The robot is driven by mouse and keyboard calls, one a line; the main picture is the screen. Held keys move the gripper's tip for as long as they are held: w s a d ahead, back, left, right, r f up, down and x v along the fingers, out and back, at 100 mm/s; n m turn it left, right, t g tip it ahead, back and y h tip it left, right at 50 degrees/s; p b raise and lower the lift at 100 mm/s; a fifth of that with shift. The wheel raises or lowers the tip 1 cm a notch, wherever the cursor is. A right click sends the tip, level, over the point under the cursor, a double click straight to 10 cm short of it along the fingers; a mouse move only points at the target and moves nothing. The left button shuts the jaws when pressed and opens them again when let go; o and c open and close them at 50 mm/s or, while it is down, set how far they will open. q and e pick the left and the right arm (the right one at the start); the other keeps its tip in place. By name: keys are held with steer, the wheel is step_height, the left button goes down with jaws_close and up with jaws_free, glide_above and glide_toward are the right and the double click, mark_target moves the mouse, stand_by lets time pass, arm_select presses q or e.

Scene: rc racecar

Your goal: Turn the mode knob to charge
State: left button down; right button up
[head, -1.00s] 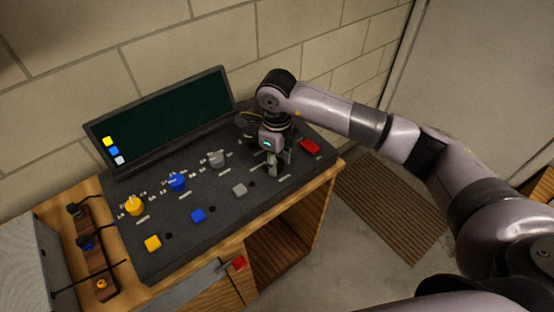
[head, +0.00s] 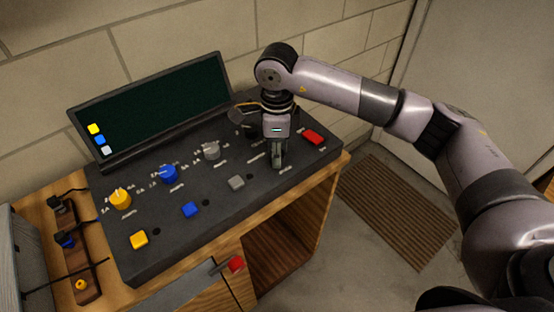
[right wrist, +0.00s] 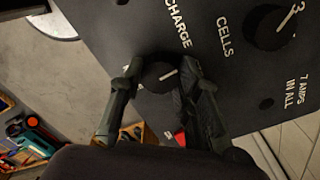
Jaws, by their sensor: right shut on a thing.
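In the right wrist view the dark round mode knob (right wrist: 158,77) sits between the two fingers of my right gripper (right wrist: 161,80). The gripper is shut on it. Its white pointer line slants up to the right in that view. The white word CHARGE (right wrist: 178,23) is printed beyond the knob, and another label beside it is partly covered by the left finger. In the head view my right gripper (head: 278,157) points down onto the right part of the black panel (head: 262,198) and hides the knob. My left gripper is not in view.
A dark CELLS knob (right wrist: 275,27) is close to the right finger. A red button (head: 313,137) lies right of the gripper. Yellow (head: 120,199), blue (head: 169,175) and grey (head: 211,151) knobs stand to the left, with a dark screen (head: 150,105) behind.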

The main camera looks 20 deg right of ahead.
steer(key=shift+f+n+b, duration=0.1)
steer(key=shift+n+b, duration=1)
steer(key=shift+b, duration=0.2)
steer(key=shift+n+b, duration=0.3)
steer(key=o, duration=1.1)
steer(key=shift+o, duration=0.2)
steer(key=shift+r, duration=0.25)
step_height(320, 180, up, 12)
